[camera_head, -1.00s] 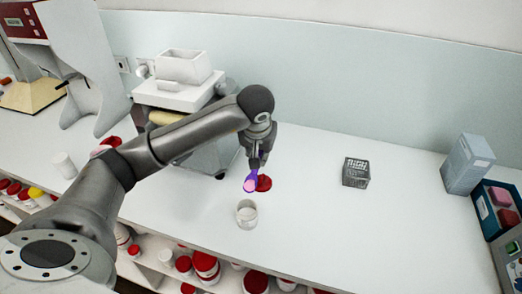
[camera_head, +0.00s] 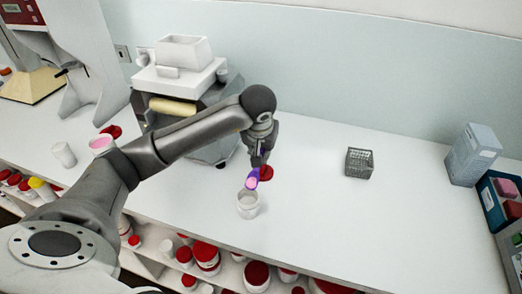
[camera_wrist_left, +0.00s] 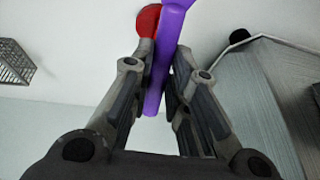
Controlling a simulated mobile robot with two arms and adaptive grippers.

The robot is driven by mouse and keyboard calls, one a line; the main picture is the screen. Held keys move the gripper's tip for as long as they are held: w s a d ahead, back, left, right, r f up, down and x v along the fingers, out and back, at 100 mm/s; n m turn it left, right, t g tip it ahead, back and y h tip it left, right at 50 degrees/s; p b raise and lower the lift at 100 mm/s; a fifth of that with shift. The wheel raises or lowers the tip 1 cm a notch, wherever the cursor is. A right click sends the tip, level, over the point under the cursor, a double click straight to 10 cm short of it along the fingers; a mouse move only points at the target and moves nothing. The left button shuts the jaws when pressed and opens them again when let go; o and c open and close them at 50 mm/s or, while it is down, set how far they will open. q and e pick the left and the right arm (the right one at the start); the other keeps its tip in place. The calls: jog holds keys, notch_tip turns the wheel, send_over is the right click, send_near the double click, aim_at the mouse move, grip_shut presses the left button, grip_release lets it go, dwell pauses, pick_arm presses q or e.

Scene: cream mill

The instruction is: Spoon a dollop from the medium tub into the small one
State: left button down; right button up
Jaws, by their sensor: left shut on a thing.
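My left gripper (camera_head: 260,158) is shut on a purple spoon (camera_head: 254,174). The spoon's handle also shows between the fingers in the left wrist view (camera_wrist_left: 168,50). A pink dollop (camera_head: 251,184) sits on the spoon's bowl, just above the back rim of the small open white tub (camera_head: 248,208); I cannot tell whether they touch. A red lid (camera_head: 266,173) lies on the bench behind the spoon. The medium tub with pink cream (camera_head: 101,143) stands at the left, partly hidden by my left arm. My right gripper is not in view.
A white tub (camera_head: 64,155) and another red lid (camera_head: 112,131) are at the left. A mill (camera_head: 180,100) stands behind my arm. A grey wire basket (camera_head: 359,163) and a pale box (camera_head: 473,155) stand to the right. The bench between the small tub and basket is clear.

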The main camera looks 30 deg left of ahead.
pick_arm(q)
jog(key=shift+f+b, duration=0.4)
dwell(0.7)
jog(key=shift+f, duration=0.1)
dwell(0.8)
jog(key=shift+w+b, duration=0.25)
jog(key=shift+b, duration=0.2)
dwell(0.7)
jog(key=shift+r+p, duration=1.75)
jog(key=shift+r, duration=1.3)
